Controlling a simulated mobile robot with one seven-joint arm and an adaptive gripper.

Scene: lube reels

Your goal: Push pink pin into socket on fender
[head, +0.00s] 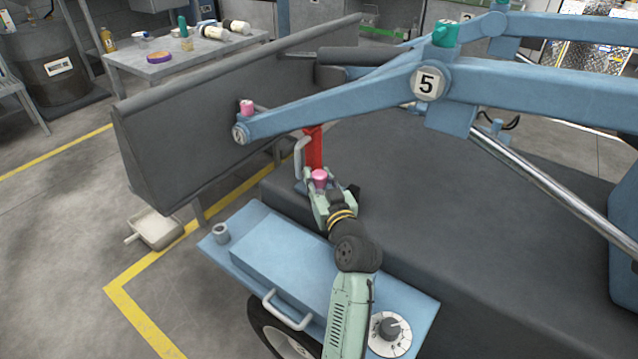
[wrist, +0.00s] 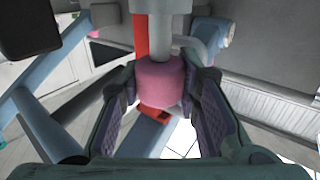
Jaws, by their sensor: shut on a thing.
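My gripper (head: 319,182) is shut on a pink pin (head: 319,176), above the dark body of the machine and beside a red upright part (head: 314,150). In the wrist view the pink head of the pin (wrist: 160,82) sits between my two finger pads, with a grey shaft running from it toward the top of the picture. I cannot tell whether the shaft touches anything. The blue fender (head: 330,262) lies below and left of my gripper. A grey ring-shaped socket (head: 221,232) stands at its left corner, apart from the pin.
A blue loader arm (head: 340,105) passes above and behind my gripper, with another pink pin (head: 246,107) at its end by the dark bucket (head: 230,90). A handle (head: 287,311) and a dial (head: 390,333) sit on the fender's near side. A white tray (head: 155,228) lies on the floor.

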